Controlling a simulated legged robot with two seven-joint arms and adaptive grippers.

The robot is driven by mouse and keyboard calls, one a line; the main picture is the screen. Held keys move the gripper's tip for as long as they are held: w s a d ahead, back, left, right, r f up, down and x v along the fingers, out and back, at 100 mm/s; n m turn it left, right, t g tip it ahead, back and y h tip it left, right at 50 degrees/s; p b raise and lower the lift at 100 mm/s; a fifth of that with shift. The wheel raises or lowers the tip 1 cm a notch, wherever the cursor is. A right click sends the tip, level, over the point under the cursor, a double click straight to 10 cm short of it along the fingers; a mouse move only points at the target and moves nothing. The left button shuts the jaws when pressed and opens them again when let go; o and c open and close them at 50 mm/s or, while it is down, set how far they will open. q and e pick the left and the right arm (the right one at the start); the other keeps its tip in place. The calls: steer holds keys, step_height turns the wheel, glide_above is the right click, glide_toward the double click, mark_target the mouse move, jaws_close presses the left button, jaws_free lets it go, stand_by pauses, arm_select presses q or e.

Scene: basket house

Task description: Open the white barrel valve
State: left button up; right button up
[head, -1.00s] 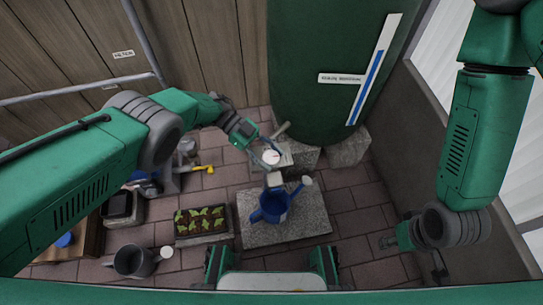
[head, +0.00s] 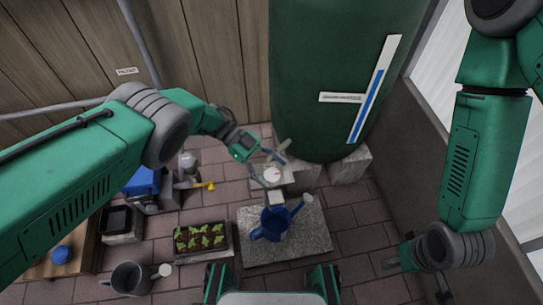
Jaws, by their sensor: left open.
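The large green barrel (head: 330,80) stands at the back, with a white and blue level strip on its front. A white round part, seemingly the barrel valve (head: 272,174), shows low in front of it; a pale lever-like piece (head: 284,148) is just above. My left gripper (head: 269,168) is open, its fingers to either side of the white part. I cannot tell whether they touch it. My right gripper (head: 392,259) hangs low at the right, away from the barrel; its fingers are too small to read.
A blue watering can (head: 270,223) stands on a stone slab (head: 305,238) below the valve. Stone blocks (head: 348,166) support the barrel. A wall (head: 415,150) closes the right side.

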mark_target(271, 174)
arm_select(q)
step_height(271, 174, up, 8)
steer(key=shift+f, duration=0.25)
steer(key=shift+w+a, duration=0.1)
stand_by(0.4)
